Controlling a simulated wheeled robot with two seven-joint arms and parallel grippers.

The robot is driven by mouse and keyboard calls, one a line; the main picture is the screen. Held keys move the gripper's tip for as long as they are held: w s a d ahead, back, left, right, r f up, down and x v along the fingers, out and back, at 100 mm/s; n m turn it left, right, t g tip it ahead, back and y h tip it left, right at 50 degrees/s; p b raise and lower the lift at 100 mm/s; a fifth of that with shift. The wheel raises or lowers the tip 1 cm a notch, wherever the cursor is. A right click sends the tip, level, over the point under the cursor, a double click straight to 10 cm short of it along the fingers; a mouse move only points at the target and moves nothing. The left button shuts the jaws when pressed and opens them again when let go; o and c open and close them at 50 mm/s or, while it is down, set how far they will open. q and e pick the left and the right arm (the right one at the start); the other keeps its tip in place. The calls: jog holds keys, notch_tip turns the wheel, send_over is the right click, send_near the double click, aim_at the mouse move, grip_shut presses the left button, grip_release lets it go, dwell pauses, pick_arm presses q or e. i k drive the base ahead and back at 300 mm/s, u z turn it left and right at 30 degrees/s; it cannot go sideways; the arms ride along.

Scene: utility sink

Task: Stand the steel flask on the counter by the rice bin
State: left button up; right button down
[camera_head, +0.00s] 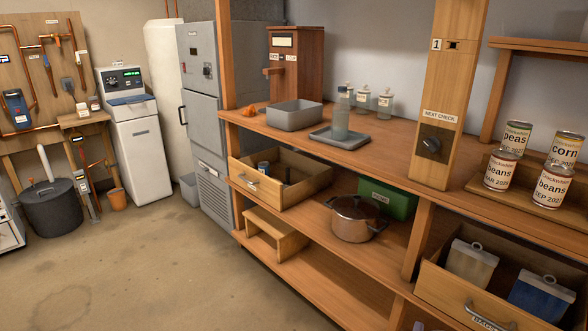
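The wooden bin (296,66) with small labels, which looks like the rice bin, stands at the back left of the wooden counter (385,142). I cannot make out a steel flask for certain. A translucent bluish bottle (340,118) stands upright on a grey tray (324,140) on the counter, right of the bin. A small blue and grey cylinder (263,168) is in the open left drawer (287,199); its kind is unclear. Neither of my grippers is in view.
A grey tub (294,115) sits in front of the bin. Small labelled bottles (385,103) stand behind the tray. A wooden post (446,95) rises from the counter. A pot (353,219) and green box (388,198) are below. The right drawer (470,303) is open.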

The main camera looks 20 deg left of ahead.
aim_at(402, 157)
jog(key=u, duration=0.65)
jog(key=i, duration=1.2)
jog(key=u, duration=0.2)
